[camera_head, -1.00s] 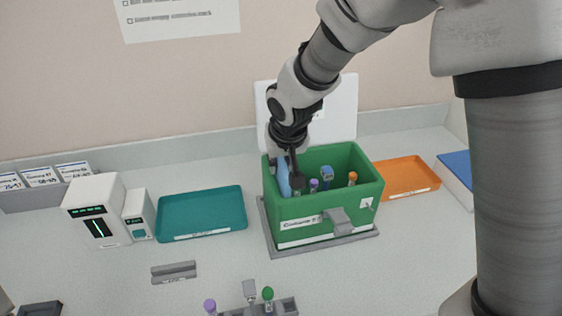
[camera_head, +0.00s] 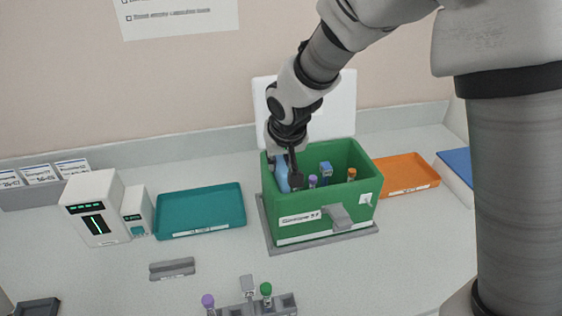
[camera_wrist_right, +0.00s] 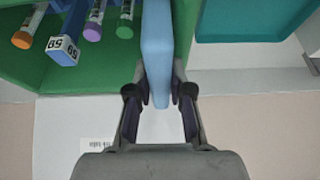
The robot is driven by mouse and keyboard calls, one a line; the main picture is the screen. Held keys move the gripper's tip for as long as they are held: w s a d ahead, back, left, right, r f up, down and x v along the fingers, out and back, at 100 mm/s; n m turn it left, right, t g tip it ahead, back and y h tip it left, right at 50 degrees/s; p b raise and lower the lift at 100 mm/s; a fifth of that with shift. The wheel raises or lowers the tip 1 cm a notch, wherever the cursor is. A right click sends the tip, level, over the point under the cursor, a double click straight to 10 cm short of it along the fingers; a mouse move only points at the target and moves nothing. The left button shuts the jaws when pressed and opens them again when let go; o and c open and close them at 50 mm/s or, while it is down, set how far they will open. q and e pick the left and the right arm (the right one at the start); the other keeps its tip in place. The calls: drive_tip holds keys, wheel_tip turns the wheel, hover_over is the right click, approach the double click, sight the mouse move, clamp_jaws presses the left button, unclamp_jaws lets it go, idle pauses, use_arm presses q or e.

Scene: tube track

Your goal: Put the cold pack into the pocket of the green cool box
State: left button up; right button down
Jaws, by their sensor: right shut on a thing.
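The green cool box (camera_head: 351,214) stands open on a grey base, with its white lid (camera_head: 338,110) raised behind it. The light blue cold pack (camera_head: 282,179) is upright at the left end inside the box. My right gripper (camera_head: 292,179) reaches down into that end and is shut on the cold pack. In the right wrist view the cold pack (camera_wrist_right: 156,55) stands between the two fingertips (camera_wrist_right: 158,92), beside the box wall. Its lower end and the pocket are hidden. My left gripper is not in view.
Several capped tubes and a blue-topped item (camera_head: 326,168) stand inside the box, right of the cold pack. A teal tray (camera_head: 201,211) lies left, an orange tray (camera_head: 407,176) right. A tube rack (camera_head: 285,305) stands in front. White devices (camera_head: 95,210) stand far left.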

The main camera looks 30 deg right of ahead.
drive_tip(key=shift+s+f+b, duration=0.15)
drive_tip(key=shift+s+f, duration=0.2)
drive_tip(key=shift+f, duration=0.2)
drive_tip(key=shift+s+f+b, duration=0.15)
drive_tip(key=shift+s+f, duration=0.15)
drive_tip(key=shift+f, duration=0.2)
drive_tip(key=c, duration=1)
unclamp_jaws()
drive_tip(key=shift+w, duration=0.1)
drive_tip(key=shift+w+a+f, duration=0.15)
drive_tip(key=shift+w+f, duration=0.1)
drive_tip(key=shift+w, duration=0.5)
drive_tip(key=shift+s+d+r, duration=0.25)
drive_tip(key=shift+s+r, duration=0.1)
drive_tip(key=shift+s, duration=0.05)
drive_tip(key=shift+w, duration=0.1)
drive_tip(key=shift+w, duration=0.15)
